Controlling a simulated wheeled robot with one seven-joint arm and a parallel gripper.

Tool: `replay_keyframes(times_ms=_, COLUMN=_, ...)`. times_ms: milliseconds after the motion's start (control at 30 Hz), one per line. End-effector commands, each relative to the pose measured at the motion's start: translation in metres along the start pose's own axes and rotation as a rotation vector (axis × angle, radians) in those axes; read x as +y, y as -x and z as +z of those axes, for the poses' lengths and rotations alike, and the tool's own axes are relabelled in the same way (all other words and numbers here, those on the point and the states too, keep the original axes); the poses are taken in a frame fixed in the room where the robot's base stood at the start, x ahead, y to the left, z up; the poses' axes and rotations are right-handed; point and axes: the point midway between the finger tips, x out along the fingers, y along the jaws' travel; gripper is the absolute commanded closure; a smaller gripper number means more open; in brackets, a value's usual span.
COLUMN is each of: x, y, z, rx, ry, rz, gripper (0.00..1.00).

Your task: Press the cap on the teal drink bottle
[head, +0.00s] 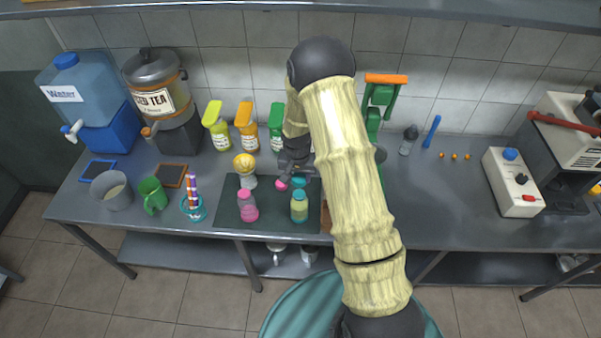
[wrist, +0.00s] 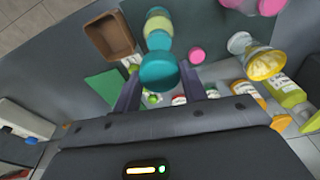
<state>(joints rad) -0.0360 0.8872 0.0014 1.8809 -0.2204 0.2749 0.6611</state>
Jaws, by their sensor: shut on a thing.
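The teal drink bottle (head: 299,207) stands upright on a dark mat (head: 227,213), with pale yellow-green contents and a teal upper part. It also shows in the wrist view (wrist: 158,32), just beyond the fingertips. My gripper (wrist: 160,82) is shut on a round teal cap (wrist: 160,71). In the head view the teal cap (head: 299,183) shows behind the bottle, apart from it, with my gripper (head: 293,172) partly hidden by my arm. A pink cap (head: 281,185) lies on the mat to the left of the held cap.
A pink bottle (head: 248,206) stands left of the teal one. A yellow-topped strainer cup (head: 245,168) stands behind it. A brown box (wrist: 110,37) sits beside the teal bottle, mostly hidden by my arm in the head view. Syrup bottles (head: 246,128) line the back. The counter right of my arm has free room.

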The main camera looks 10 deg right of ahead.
Motion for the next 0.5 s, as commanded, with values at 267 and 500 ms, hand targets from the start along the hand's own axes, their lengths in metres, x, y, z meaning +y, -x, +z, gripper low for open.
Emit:
replay_keyframes(times_ms=267, x=0.004, y=-0.015, z=0.0, rx=-0.001, ry=-0.007, rz=0.001, gripper=0.79)
replay_keyframes(times_ms=500, x=0.005, y=-0.035, z=0.002, rx=-0.001, ry=-0.009, rz=0.001, gripper=0.79)
